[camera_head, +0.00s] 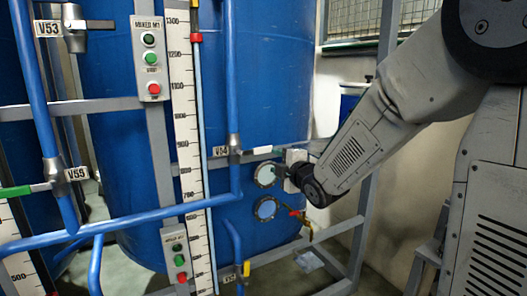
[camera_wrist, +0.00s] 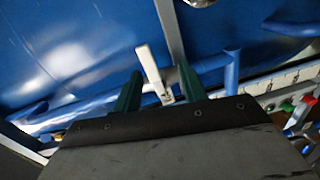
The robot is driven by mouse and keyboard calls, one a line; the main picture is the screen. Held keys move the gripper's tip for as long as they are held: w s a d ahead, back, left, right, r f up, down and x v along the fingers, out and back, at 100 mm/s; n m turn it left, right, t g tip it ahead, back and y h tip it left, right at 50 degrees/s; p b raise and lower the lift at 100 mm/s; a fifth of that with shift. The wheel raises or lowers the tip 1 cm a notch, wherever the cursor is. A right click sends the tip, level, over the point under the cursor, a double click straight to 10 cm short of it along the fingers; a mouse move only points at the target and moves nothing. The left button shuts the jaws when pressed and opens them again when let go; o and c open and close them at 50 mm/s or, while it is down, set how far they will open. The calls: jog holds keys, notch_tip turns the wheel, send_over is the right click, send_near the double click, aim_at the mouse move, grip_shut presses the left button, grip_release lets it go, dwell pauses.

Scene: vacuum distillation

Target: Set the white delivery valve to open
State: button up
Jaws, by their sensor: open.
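The white delivery valve handle (camera_head: 262,150) sticks out to the right of its grey valve body (camera_head: 234,147), beside the V54 label, across the upright blue pipe. In the wrist view the white handle (camera_wrist: 149,65) stands between the two dark green fingers of my gripper (camera_wrist: 160,76). The fingers are apart. I cannot tell whether either finger touches the handle, and its lower end is partly hidden by the gripper. In the head view my wrist is just right of and below the handle; the fingers are hard to make out there.
A large blue tank (camera_head: 275,75) stands behind the valve, with two round ports below the handle. A red-handled valve (camera_head: 299,215) sits under my wrist. A white scale (camera_head: 186,120) and a button box (camera_head: 150,60) are to the left. Valve V55 has a green handle (camera_head: 16,191).

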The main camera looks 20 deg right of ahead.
aim_at(265, 151)
jog(key=shift+n+t+y, duration=0.3)
jog(key=shift+n+y, duration=0.1)
jog(key=shift+n, duration=0.3)
jog(key=w, duration=0.2)
jog(key=w+a+r, duration=0.1)
jog(key=w, duration=0.4)
jog(key=shift+w+a+r, duration=0.2)
jog(key=shift+w+r, duration=0.1)
jog(key=shift+w, duration=0.05)
grip_shut()
